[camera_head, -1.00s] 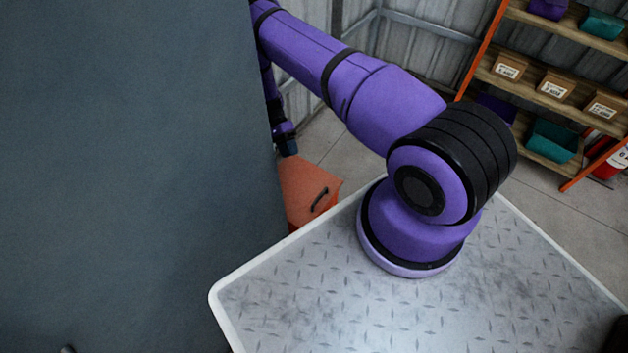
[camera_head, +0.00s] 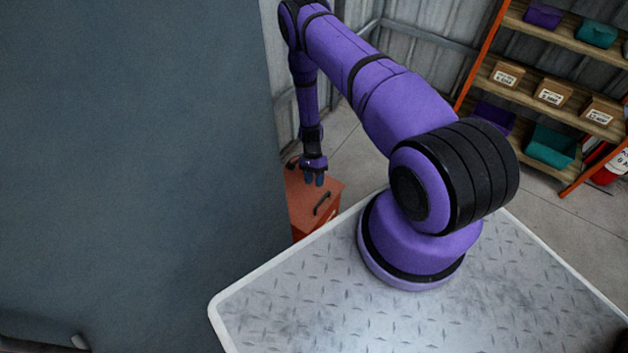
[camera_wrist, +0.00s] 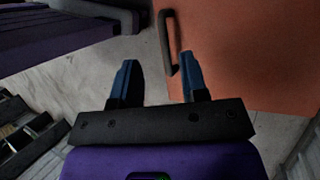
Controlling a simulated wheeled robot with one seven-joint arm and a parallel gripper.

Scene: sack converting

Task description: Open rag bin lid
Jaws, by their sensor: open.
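The rag bin (camera_head: 302,214) is an orange-red box standing on the floor beyond my base, partly hidden by the large dark panel. A dark bar handle (camera_head: 321,203) sits on its lid. My gripper (camera_head: 315,181) is above the bin, pointing down, open and empty. In the wrist view the orange lid (camera_wrist: 245,50) fills the upper right, and the handle (camera_wrist: 166,42) stands just beyond my gripper (camera_wrist: 158,80). The handle lies ahead of the gap, nearer the right finger. I cannot tell whether that finger touches it. The lid looks closed.
A large dark grey-blue panel (camera_head: 130,150) fills the left of the head view, close to my arm. A shelf rack (camera_head: 545,95) with boxes and bins stands at the back right. Concrete floor (camera_head: 357,160) is clear between bin and rack.

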